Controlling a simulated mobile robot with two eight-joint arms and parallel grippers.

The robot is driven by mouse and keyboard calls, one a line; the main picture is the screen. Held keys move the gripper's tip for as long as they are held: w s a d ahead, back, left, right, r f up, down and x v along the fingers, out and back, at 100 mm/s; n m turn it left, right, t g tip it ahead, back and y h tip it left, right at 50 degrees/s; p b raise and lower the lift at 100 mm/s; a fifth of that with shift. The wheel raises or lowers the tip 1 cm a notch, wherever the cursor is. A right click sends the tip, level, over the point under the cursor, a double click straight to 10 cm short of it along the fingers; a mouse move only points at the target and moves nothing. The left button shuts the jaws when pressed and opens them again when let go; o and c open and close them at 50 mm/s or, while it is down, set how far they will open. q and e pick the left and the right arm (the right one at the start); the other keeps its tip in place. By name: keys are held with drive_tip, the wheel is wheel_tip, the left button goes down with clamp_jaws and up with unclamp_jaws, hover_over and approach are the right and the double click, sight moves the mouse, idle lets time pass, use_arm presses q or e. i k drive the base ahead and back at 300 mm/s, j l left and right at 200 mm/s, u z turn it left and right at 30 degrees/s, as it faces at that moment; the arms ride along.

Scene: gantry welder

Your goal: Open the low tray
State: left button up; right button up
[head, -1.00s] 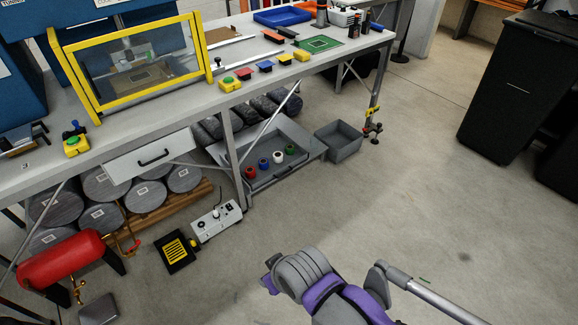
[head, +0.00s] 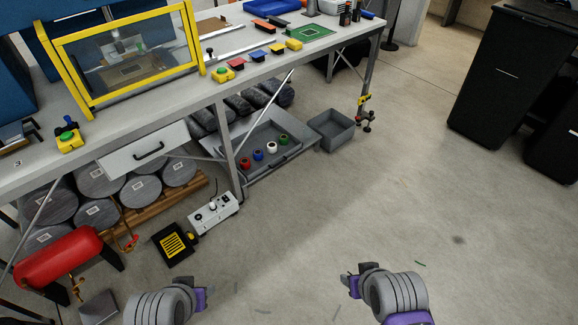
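The low grey tray (head: 283,157) sits under the workbench near the floor. It holds several small spools: red (head: 245,163), blue (head: 258,155), white (head: 272,148) and green (head: 283,139). Its front edge faces the open floor, and I cannot tell how far it is pulled out. My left gripper (head: 206,298) is at the bottom, well in front of the tray. My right gripper (head: 346,283) is at the bottom, right of centre. Both are apart from the tray, and their finger openings are too small to read.
A grey bin (head: 333,132) stands on the floor right of the tray. A white control box (head: 215,215) and a black pedal (head: 174,245) lie left of it. The workbench (head: 208,93) and its leg overhang the tray.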

sight(269, 131)
drive_tip(key=i+l, duration=0.1)
drive_tip(key=i, duration=0.75)
drive_tip(key=i+l, duration=0.1)
drive_tip(key=i, duration=1.55)
